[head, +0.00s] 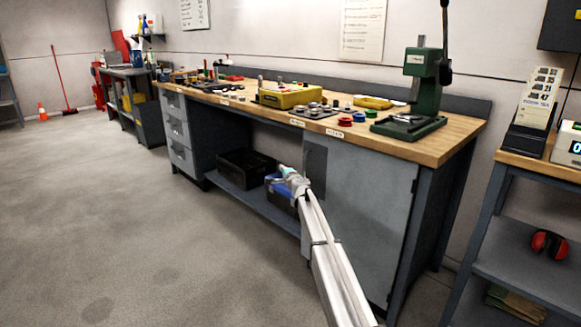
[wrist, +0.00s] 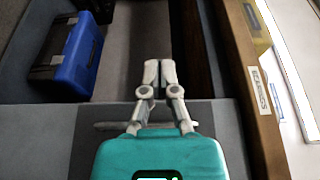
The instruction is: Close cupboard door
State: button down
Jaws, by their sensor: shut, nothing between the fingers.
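The grey cupboard door (head: 365,205) is under the right end of the workbench in the head view. A small dark fitting shows on its right edge and a darker patch near its upper left. A grey panel (wrist: 225,125), apparently the door, fills the lower part of the wrist view; a thin bar crosses it behind my gripper. I cannot tell whether the door is flush or slightly ajar. My gripper (head: 285,172) is shut and empty in front of the door's left side. In the wrist view its fingertips (wrist: 159,70) reach past the panel's edge; contact is unclear.
A blue-and-black case (wrist: 75,55) sits on the lower shelf left of the cupboard, beside a black crate (head: 246,169). The wooden benchtop (head: 455,137) overhangs above, carrying a green press (head: 425,95) and small parts. The floor in front and left is clear.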

jog(key=shift+s+a, duration=1.05)
jog(key=shift+s, duration=0.2)
jog(key=s+d+f+n+g, duration=0.3)
jog(key=s+d+f+n, duration=0.15)
jog(key=s, duration=0.65)
jog(key=s+d+f+n+g+h, duration=0.1)
jog(key=s+d+f+n+g, duration=0.4)
jog(key=s, duration=0.6)
jog(key=s+d+f+n+g, duration=0.25)
jog(key=s+d, duration=0.35)
jog(key=s, duration=0.5)
jog(key=s+d+f+g+h+p, duration=0.1)
jog(key=s+d+f+g+h, duration=0.2)
jog(key=s+d, duration=0.75)
jog(key=s+d+f+g+h+p, duration=0.1)
jog(key=s+d+f+g+h, duration=0.2)
jog(key=s+d, duration=0.75)
jog(key=s+a+r+p, duration=0.1)
jog(key=a+r+p, duration=0.1)
jog(key=r+p, duration=1.6)
jog(key=s+a+r+h+p, duration=0.1)
jog(key=s+a+r+p, duration=0.1)
jog(key=r+p, duration=1.7)
jog(key=shift+r+n, duration=0.3)
jog(key=shift+r, duration=0.4)
jog(key=shift+t, duration=0.25)
